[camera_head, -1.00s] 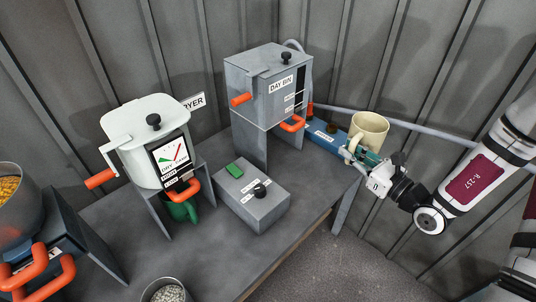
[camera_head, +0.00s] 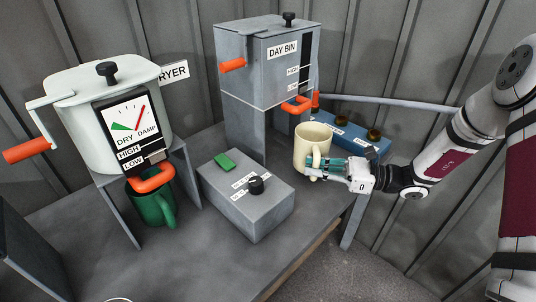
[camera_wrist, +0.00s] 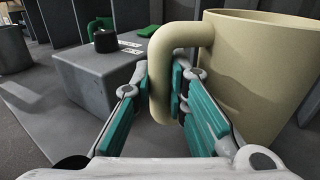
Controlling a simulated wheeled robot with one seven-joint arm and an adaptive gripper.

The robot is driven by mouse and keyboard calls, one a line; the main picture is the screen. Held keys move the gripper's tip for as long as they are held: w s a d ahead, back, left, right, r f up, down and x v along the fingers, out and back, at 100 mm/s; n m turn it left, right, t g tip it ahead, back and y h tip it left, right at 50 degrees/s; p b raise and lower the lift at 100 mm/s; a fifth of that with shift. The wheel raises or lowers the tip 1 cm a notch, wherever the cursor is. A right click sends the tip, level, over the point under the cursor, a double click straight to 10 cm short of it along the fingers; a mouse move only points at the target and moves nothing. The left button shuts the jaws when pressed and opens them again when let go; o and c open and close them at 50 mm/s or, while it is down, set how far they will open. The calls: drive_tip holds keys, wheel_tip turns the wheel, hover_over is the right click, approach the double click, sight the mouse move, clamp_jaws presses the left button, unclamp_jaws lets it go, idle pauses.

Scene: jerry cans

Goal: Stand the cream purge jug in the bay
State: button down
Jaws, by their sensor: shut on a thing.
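The cream jug (camera_head: 308,146) is upright beside the right front of the day bin's stand in the head view. In the wrist view the jug (camera_wrist: 262,70) fills the right side, with its handle between the fingers. My gripper (camera_head: 322,167) is shut on that handle, and it also shows in the wrist view (camera_wrist: 162,92). I cannot tell whether the jug's base touches the table. The day bin (camera_head: 262,65) stands on a grey stand with an open space beneath, partly hidden by its front leg. No bay is labelled as such.
The white dryer (camera_head: 85,90) stands at the left, with a green jug (camera_head: 153,201) beneath it. A grey control box (camera_head: 245,205) with a black knob sits between them. A blue unit (camera_head: 350,138) lies behind the jug. Orange handles stick out from the bin and dryer.

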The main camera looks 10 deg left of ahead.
drive_tip(key=shift+w+a+f, duration=0.25)
drive_tip(key=shift+w+a, duration=0.05)
drive_tip(key=shift+a, duration=0.15)
drive_tip(key=w+a+b, duration=0.2)
drive_tip(key=w+a, duration=0.3)
drive_tip(key=a, duration=0.1)
drive_tip(key=w+a+b, duration=0.3)
drive_tip(key=w+a, duration=0.3)
drive_tip(key=shift+w+a, duration=0.2)
drive_tip(key=shift+a, duration=0.05)
drive_tip(key=shift+a+f+b, duration=0.1)
drive_tip(key=shift+f+b, duration=0.8)
drive_tip(key=shift+f, duration=0.75)
drive_tip(key=shift+f, duration=0.1)
drive_tip(key=shift+f, duration=0.15)
drive_tip(key=c, duration=1.9)
unclamp_jaws()
